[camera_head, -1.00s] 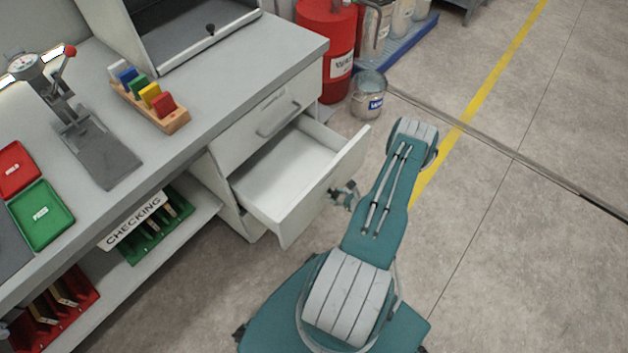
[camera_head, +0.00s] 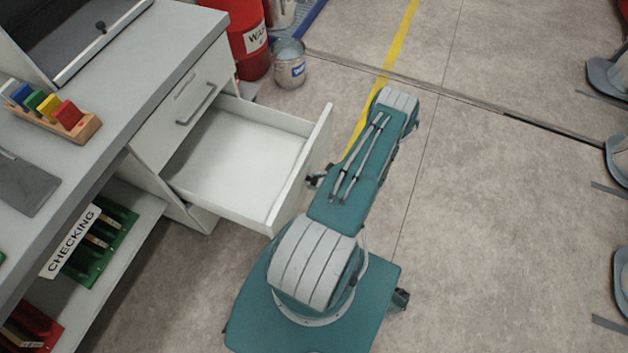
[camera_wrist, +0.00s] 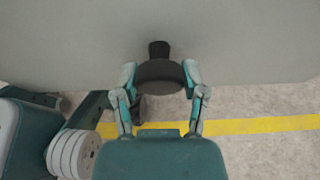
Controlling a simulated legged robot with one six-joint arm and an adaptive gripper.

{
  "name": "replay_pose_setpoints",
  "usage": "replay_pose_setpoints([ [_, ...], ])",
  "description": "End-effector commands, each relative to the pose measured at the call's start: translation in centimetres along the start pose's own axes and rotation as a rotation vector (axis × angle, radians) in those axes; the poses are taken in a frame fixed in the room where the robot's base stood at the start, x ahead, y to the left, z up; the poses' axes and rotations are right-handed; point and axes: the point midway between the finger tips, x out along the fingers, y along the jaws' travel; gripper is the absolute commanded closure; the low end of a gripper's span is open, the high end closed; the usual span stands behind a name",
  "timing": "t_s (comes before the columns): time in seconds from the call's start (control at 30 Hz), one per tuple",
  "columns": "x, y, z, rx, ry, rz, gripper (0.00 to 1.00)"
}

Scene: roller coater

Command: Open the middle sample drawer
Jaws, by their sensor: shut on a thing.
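The white drawer (camera_head: 304,165) below the top drawer of the bench cabinet is pulled well out, and its inside looks empty. The top drawer (camera_head: 181,112), with a bar handle, is closed. My gripper (camera_wrist: 160,77) is at the outer face of the open drawer, partly hidden by my arm in the head view. In the wrist view its two fingers are on either side of a dark round knob (camera_wrist: 159,71) on the drawer front, shut on it.
A red waste drum (camera_head: 236,40) and a metal bucket (camera_head: 289,66) stand beyond the cabinet. The bench shelf (camera_head: 125,245) lies left of the drawer. Open floor (camera_head: 480,220) lies to the right, with dark-footed objects at the right edge.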

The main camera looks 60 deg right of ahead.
Motion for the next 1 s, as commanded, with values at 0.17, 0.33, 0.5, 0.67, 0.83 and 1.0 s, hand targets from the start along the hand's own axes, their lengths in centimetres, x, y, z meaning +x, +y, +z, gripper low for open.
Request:
replay_pose_setpoints([
  [0.17,0.0,-0.2,0.0,-0.002,0.001,-0.003,0.35],
  [0.33,0.0,-0.1,0.0,-0.001,0.001,-0.002,0.10],
  [0.5,0.0,-0.1,0.0,-0.001,0.001,-0.001,0.10],
  [0.67,-0.2,-0.1,0.0,-0.001,0.000,-0.002,0.10],
  [0.83,-2.2,-0.2,0.0,-0.001,0.001,-0.006,0.10],
  [1.0,-5.8,-0.2,0.0,0.000,0.002,-0.008,0.10],
])
